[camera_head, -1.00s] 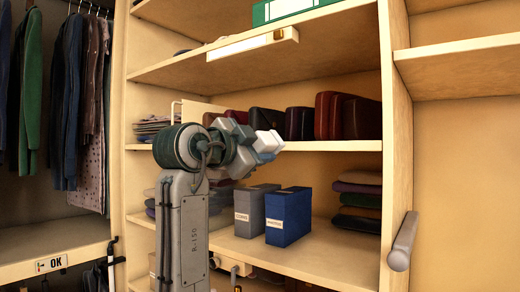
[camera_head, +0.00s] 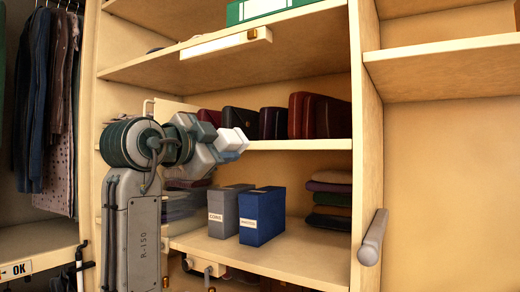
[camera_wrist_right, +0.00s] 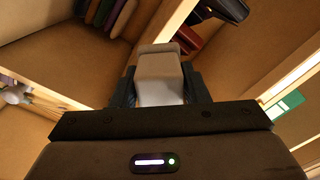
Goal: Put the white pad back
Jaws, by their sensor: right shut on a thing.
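My right gripper (camera_head: 226,147) is shut on the white pad (camera_head: 231,138), in front of the shelf with the dark bags. In the right wrist view the pad (camera_wrist_right: 160,80) is a pale block between the two dark fingers of my right gripper (camera_wrist_right: 160,88). The fingers hide part of its sides. The pad looks clear of the shelves, but its exact distance from them cannot be told. My left gripper is not in view.
Grey (camera_head: 228,210) and blue (camera_head: 262,215) box files stand on the lower shelf, beside folded clothes (camera_head: 330,200). Dark bags (camera_head: 270,122) line the shelf above. An upright panel (camera_head: 368,140) with a grey bar handle (camera_head: 373,238) is at right. Hanging clothes (camera_head: 45,110) are at left.

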